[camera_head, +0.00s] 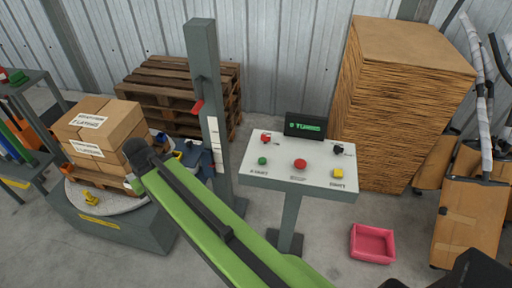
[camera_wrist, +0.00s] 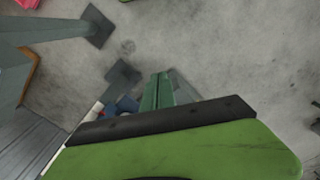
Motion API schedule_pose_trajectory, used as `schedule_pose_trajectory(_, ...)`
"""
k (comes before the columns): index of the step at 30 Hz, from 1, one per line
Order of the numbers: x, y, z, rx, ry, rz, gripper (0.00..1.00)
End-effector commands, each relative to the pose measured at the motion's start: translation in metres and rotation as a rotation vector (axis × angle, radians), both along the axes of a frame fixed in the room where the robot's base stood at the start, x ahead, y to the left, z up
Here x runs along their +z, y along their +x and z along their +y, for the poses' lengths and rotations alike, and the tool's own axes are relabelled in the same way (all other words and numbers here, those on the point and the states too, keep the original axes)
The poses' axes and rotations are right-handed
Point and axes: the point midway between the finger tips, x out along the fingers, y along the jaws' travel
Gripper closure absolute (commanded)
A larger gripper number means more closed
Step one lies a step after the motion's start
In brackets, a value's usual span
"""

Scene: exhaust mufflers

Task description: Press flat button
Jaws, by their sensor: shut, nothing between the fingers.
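A white control panel (camera_head: 283,180) stands on a grey post right of centre in the head view. It carries a green button (camera_head: 262,160) at the left, a red button (camera_head: 300,163) in the middle and a yellow button (camera_head: 338,173) at the right. A small red control (camera_head: 265,139) and a black control (camera_head: 338,150) sit behind them. Which button is the flat one is too small to tell. My green arm crosses in front, left of the panel and apart from its buttons.
A display (camera_head: 304,126) stands behind the panel. A grey column (camera_head: 208,110) stands to its left, beside a turntable (camera_head: 135,225) bearing boxes (camera_head: 98,128). A cardboard stack (camera_head: 405,95) is behind right. A pink bin (camera_head: 372,244) lies on the floor at right.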

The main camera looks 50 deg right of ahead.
Motion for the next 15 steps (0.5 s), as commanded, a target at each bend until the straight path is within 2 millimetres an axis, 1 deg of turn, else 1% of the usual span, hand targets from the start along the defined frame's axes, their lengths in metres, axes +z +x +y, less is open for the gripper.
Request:
schedule_pose_trajectory(5,0.0,0.0,0.0,0.0,0.0,0.0,1.0)
schedule_pose_trajectory(7,0.002,0.0,-0.003,0.002,0.002,0.0,1.0)
schedule_pose_trajectory(8,0.004,0.001,-0.008,0.005,0.004,0.0,1.0)
schedule_pose_trajectory(10,0.014,0.003,-0.026,0.022,0.018,-0.003,1.0)
schedule_pose_trajectory(11,0.02,0.003,-0.04,0.036,0.026,-0.005,1.0)
schedule_pose_trajectory(13,0.038,0.002,-0.085,0.085,0.052,-0.017,1.0)
schedule_pose_trajectory(14,0.046,0.0,-0.109,0.109,0.064,-0.025,1.0)
schedule_pose_trajectory(15,0.058,-0.004,-0.142,0.147,0.082,-0.041,1.0)
